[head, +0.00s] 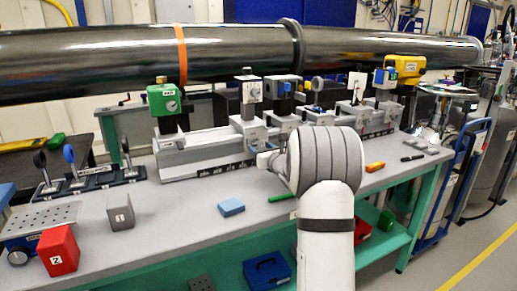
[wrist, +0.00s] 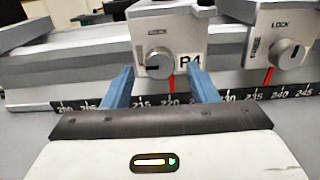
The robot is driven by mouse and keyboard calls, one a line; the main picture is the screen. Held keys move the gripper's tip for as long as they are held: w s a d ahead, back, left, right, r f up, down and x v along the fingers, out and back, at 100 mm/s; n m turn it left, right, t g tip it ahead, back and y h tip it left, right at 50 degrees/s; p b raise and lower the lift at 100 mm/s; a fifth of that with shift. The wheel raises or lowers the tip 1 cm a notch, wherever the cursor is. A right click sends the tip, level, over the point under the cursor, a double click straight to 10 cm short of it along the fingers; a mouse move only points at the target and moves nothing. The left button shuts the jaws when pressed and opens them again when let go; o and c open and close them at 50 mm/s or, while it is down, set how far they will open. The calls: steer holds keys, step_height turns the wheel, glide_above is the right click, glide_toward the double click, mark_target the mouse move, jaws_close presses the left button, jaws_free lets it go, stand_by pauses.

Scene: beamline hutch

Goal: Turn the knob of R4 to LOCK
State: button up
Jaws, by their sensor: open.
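In the wrist view, the round grey knob (wrist: 160,62) sits on the front of a grey carriage block whose R4 label (wrist: 190,62) is partly covered by a finger. A dark mark on the knob points left. A small label above the knob is too blurred to read. My gripper (wrist: 160,74) is open, with one blue finger on each side of the knob, apart from it. In the head view, my gripper (head: 265,158) is mostly hidden by my wrist, in front of the rail.
A neighbouring knob (wrist: 291,53) with a LOCK label stands to the right. A scale strip (wrist: 85,104) runs below the carriages. On the bench lie a blue block (head: 231,208), a grey block (head: 120,211) and a red block (head: 60,250). A large dark pipe (head: 90,55) crosses behind.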

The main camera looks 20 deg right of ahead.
steer(key=shift+w, duration=0.95)
steer(key=shift+c, duration=0.3)
steer(key=c, duration=0.9)
steer(key=shift+a, duration=0.15)
